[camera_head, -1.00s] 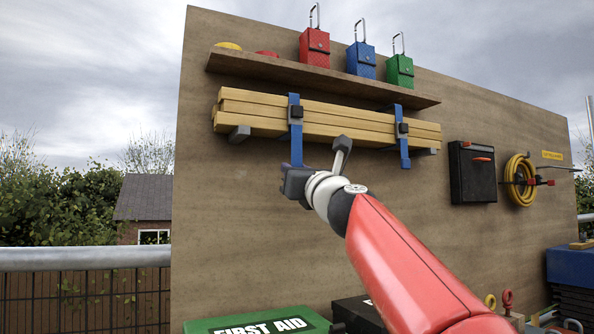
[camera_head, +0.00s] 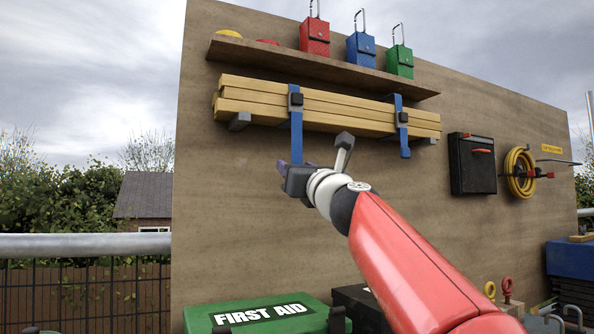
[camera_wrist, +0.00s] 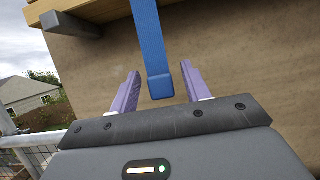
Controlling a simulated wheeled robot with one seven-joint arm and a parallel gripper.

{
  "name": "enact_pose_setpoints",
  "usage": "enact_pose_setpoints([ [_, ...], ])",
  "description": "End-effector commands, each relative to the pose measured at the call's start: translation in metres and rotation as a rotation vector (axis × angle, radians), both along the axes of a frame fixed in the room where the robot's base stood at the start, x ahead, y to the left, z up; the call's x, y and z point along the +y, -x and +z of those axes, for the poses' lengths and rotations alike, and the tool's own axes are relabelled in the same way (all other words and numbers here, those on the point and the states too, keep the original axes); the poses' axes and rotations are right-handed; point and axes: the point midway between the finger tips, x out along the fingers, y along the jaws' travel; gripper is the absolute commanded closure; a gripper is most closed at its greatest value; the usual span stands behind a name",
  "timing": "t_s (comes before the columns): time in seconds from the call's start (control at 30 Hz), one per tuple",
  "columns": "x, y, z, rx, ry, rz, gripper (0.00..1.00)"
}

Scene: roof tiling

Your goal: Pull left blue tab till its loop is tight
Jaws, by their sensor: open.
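Two blue straps with dark buckles loop around a stack of wooden planks (camera_head: 340,105) on the board. The left blue strap (camera_head: 296,128) hangs down, and its lower end is hidden behind my gripper in the head view. The right blue strap (camera_head: 404,142) hangs free to the right.
A shelf (camera_head: 320,70) with red, blue and green boxes is above the planks. A bracket (camera_head: 240,121) juts out under the planks at left. A green first aid box (camera_head: 195,318) is below. The board around my gripper is bare.

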Motion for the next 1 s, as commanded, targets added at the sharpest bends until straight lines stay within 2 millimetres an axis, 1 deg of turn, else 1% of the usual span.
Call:
enact_pose_setpoints([
  [0.03,-0.003,0.006,-0.006,-0.001,0.0,-0.001,0.53],
  [0.2,-0.013,0.033,-0.018,-0.002,-0.001,0.0,0.53],
  [0.4,-0.023,0.055,-0.027,0.0,0.001,0.0,0.53],
  [0.57,-0.025,0.061,-0.029,0.0,0.0,0.0,0.53],
  [1.0,-0.025,0.061,-0.028,0.0,0.0,0.0,0.53],
])
